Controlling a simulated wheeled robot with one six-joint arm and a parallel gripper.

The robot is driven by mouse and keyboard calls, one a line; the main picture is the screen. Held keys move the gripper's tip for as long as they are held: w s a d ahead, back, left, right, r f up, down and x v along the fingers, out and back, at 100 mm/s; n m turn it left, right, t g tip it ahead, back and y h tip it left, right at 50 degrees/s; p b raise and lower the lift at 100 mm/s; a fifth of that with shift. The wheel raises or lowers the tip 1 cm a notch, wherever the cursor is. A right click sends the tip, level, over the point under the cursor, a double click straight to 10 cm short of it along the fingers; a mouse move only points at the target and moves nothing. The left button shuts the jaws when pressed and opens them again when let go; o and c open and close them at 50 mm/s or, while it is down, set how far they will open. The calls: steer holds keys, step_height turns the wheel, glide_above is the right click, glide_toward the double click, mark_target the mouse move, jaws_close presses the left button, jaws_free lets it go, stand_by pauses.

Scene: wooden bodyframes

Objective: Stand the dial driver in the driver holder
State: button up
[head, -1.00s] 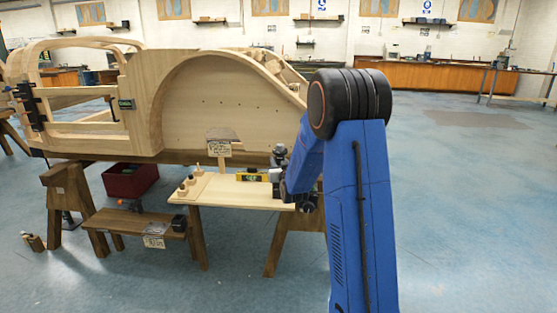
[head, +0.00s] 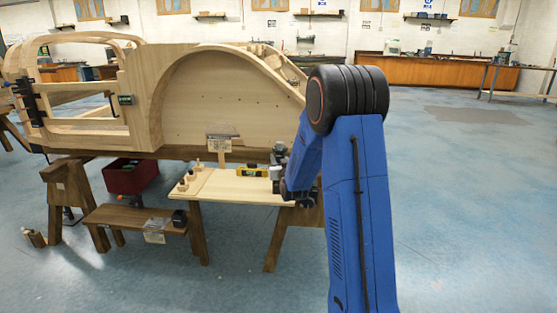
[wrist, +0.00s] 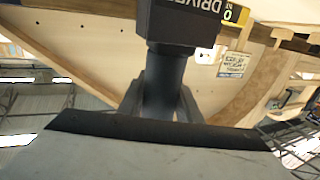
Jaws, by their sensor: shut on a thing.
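The dial driver (wrist: 178,22) is a dark tool with a blocky head marked "DRIVER" and a round grey shaft. In the wrist view my gripper (wrist: 160,102) is shut on the shaft, with the head above the fingers. In the head view my gripper (head: 276,172) is small and dark, over the right part of the pale workboard (head: 235,190), partly hidden by my arm. Small wooden pieces with pegs (head: 191,176) stand at the board's left end. I cannot tell which of them, if any, is the driver holder.
A yellow level (head: 250,172) lies on the board left of my gripper. The wooden bodyframe (head: 205,100) rises behind. A low bench (head: 125,218) with a black box (head: 179,218) stands at left, and a red crate (head: 130,178) behind it. The floor at right is clear.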

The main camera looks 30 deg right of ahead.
steer(key=shift+f, duration=0.35)
stand_by(0.3)
steer(key=o, duration=1.3)
steer(key=shift+f, duration=0.1)
steer(key=shift+s, duration=0.15)
